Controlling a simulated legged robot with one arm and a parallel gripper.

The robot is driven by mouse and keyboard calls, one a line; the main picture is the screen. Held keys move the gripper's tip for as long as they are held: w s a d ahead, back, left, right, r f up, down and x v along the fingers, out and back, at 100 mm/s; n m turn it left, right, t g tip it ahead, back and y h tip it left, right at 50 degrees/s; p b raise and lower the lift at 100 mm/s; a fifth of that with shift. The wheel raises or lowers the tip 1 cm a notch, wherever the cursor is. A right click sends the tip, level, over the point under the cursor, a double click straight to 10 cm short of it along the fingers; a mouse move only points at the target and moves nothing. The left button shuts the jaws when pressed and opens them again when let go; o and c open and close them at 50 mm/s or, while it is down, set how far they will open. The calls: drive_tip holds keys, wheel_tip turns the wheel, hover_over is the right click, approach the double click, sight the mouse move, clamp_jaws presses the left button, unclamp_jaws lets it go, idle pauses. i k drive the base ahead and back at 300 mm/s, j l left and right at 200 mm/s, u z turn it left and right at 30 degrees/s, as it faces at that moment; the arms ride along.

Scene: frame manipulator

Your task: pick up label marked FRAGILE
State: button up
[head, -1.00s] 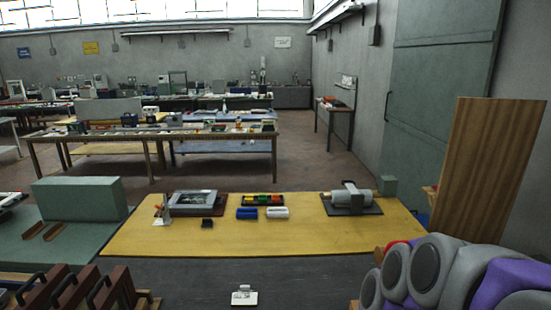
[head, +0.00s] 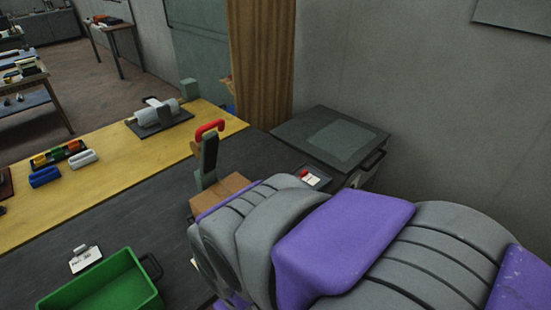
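A small white card with a clip-like top (head: 85,259) lies on the dark worktop in the lower left of the head view. It bears dark marks too small to read. A small dark tray (head: 325,183) holds a white piece with red on it (head: 312,178), just beyond my arm. I cannot tell which, if either, says FRAGILE. My grey and purple arm fills the lower right and hides part of the worktop. My gripper is not in view.
A green bin (head: 58,298) stands near the front left. A dark flat-topped box (head: 345,122) is by the wall. The worktop between the bin and the yellow mat (head: 115,172) is mostly clear.

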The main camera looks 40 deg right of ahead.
sight(309, 178)
drive_tip(key=z, duration=1.6)
drive_tip(key=i+j+z, duration=0.3)
drive_tip(key=i, duration=0.2)
drive_tip(key=i+j+z, duration=0.25)
drive_tip(key=i, duration=0.25)
drive_tip(key=j, duration=0.1)
